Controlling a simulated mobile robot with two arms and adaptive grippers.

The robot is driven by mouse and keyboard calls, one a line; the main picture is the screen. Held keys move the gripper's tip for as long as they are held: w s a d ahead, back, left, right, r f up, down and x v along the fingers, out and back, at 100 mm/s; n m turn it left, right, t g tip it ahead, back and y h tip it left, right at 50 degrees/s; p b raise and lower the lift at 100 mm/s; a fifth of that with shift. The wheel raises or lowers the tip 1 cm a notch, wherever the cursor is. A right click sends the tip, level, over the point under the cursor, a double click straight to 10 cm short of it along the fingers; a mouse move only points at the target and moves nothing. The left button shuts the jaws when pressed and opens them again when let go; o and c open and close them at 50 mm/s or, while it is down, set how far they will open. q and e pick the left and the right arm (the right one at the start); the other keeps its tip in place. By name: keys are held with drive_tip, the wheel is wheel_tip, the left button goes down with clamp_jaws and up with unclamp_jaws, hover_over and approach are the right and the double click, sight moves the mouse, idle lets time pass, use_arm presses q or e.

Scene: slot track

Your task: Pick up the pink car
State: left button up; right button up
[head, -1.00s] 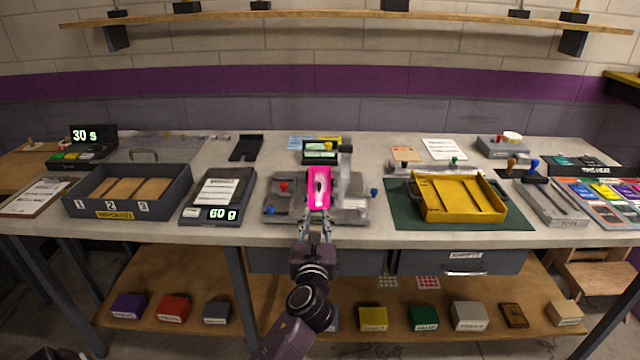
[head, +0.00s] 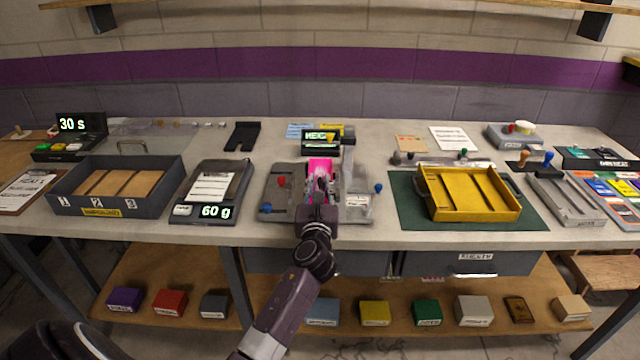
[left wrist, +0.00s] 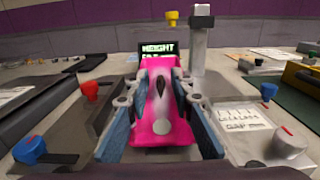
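My right gripper is out of view.
A grey post (head: 347,165) rises close behind the car on the right. Red (left wrist: 91,88) and blue (left wrist: 30,149) knobs flank the gripper. A scale (head: 240,178) lies left and a yellow tray (head: 429,190) right.

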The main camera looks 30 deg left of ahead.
sight(319, 167)
use_arm(q)
drive_tip(key=shift+x, duration=1.2)
clamp_jaws()
drive_tip(key=shift+r, duration=0.15)
